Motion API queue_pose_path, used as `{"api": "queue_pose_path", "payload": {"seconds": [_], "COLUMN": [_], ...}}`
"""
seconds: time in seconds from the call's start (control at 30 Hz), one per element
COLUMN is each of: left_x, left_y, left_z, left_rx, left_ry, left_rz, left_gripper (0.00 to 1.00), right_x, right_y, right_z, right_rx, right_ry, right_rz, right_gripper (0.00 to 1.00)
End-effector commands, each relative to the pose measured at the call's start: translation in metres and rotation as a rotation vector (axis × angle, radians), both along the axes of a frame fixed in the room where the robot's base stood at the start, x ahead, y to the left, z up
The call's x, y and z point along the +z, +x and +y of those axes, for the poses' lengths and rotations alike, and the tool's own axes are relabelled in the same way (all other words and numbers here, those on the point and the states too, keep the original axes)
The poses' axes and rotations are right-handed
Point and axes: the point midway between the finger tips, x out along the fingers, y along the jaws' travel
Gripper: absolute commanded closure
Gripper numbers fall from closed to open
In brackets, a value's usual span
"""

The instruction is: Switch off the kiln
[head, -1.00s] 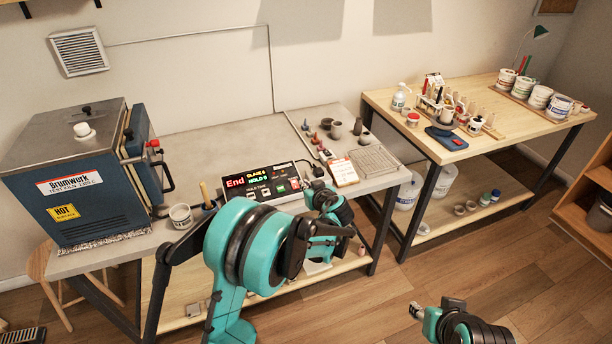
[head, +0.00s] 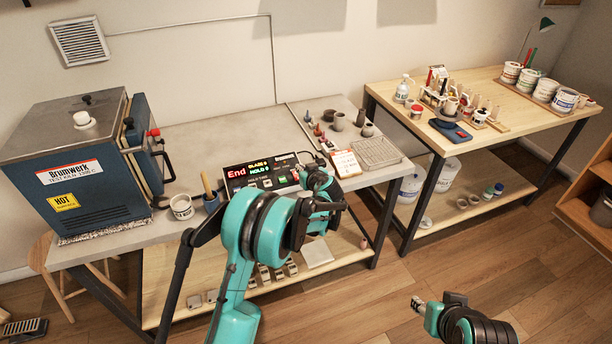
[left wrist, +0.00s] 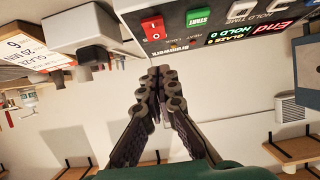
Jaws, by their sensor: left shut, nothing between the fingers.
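The kiln (head: 78,150) is a blue and grey box at the left of the concrete-topped table. Its control box (head: 236,184) stands near the table's front edge with a lit display reading "End", "GLAZE 6" and "HOLD 0". In the left wrist view, the control box's face shows a red rocker switch (left wrist: 153,28) beside a green START button (left wrist: 199,17). My left gripper (left wrist: 160,71) is shut and empty, its fingertips apart from the red switch in that picture.
A second table (head: 480,95) holds jars and tools.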

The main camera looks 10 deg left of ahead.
Motion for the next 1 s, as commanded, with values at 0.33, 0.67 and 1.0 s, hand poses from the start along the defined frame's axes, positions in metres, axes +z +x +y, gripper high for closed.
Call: {"api": "queue_pose_path", "payload": {"seconds": [0.33,0.67,1.0], "left_x": [-0.039,-0.042,-0.048], "left_y": [0.020,0.021,0.025], "left_z": [0.014,0.014,0.017], "left_rx": [0.000,0.000,0.001], "left_ry": [0.000,0.000,-0.007], "left_rz": [0.000,0.000,0.009], "left_gripper": [1.00,1.00,1.00], "right_x": [-0.015,-0.016,-0.021], "right_y": [0.000,0.000,0.000], "right_z": [0.000,0.000,0.000], "right_rx": [0.000,0.000,0.000], "right_ry": [0.000,0.000,0.000], "right_rz": [0.000,0.000,0.000], "right_gripper": [0.60,0.60,0.60]}}
